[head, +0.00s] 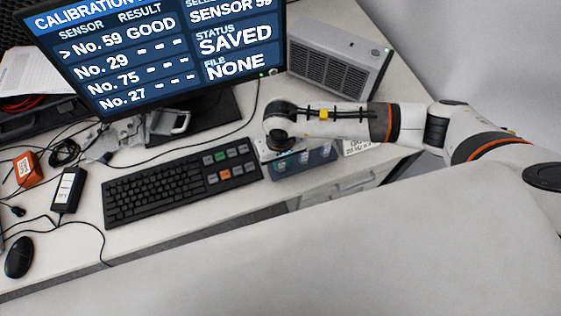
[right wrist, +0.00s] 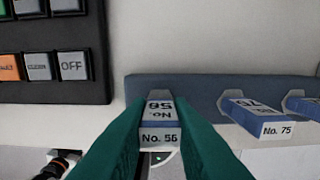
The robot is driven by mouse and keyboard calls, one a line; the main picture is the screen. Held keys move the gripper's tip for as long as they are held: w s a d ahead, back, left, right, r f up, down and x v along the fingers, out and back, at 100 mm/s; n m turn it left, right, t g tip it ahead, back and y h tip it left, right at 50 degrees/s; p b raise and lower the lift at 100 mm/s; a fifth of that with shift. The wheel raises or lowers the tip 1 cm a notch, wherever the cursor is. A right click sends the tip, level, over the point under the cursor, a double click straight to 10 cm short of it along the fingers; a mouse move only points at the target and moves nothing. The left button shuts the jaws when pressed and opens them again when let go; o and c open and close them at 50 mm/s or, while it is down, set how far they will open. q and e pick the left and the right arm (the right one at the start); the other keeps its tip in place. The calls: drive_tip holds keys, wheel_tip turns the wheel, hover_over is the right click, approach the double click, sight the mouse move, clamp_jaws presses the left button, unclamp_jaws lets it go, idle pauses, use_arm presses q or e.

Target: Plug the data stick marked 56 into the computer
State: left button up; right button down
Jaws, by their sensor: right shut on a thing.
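My right gripper (right wrist: 160,106) is shut on the data stick marked No. 56 (right wrist: 159,137), a blue and white stick between the green fingers. The stick is at the edge of a blue-grey holder (right wrist: 200,84); I cannot tell whether it is still seated or lifted clear. In the head view my right wrist hides the fingers and this stick, above the left part of the holder (head: 325,155). A grey vented box (head: 335,60), perhaps the computer, stands right of the monitor (head: 150,50). My left gripper is not in view.
The stick No. 75 (right wrist: 262,117) and another stick (right wrist: 302,104) sit in the holder to the right. A black keyboard (head: 165,185) lies left of the holder. The screen reads SAVED and file NONE. A mouse (head: 19,257), cables and an orange box (head: 28,169) lie at left.

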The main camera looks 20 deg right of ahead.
drive_tip(key=shift+r+b, duration=0.3)
drive_tip(key=shift+r, duration=0.25)
idle(0.5)
idle(0.4)
drive_tip(key=shift+r+p, duration=0.7)
drive_tip(key=shift+r, duration=1.1)
drive_tip(key=shift+w+d+r+m, duration=0.3)
drive_tip(key=shift+w+d+m, duration=0.2)
drive_tip(key=shift+d+m, duration=0.15)
drive_tip(key=w+d+r+m, duration=0.4)
drive_tip(key=w+d+m, duration=0.3)
drive_tip(key=d+m, duration=0.2)
drive_tip(key=w+d+r+m+b, duration=0.1)
drive_tip(key=w+d+r+m, duration=0.4)
drive_tip(key=w+d+m, duration=0.3)
drive_tip(key=w+d+r+m, duration=0.5)
drive_tip(key=w+d+m, duration=0.2)
drive_tip(key=d+m, duration=0.2)
drive_tip(key=shift+w+d+r+m+b, duration=0.2)
drive_tip(key=shift+d+m+b, duration=0.15)
drive_tip(key=shift+d, duration=0.25)
drive_tip(key=shift+f+b, duration=0.35)
drive_tip(key=shift+f, duration=0.3)
drive_tip(key=shift+f+b, duration=0.45)
drive_tip(key=shift+f, duration=0.65)
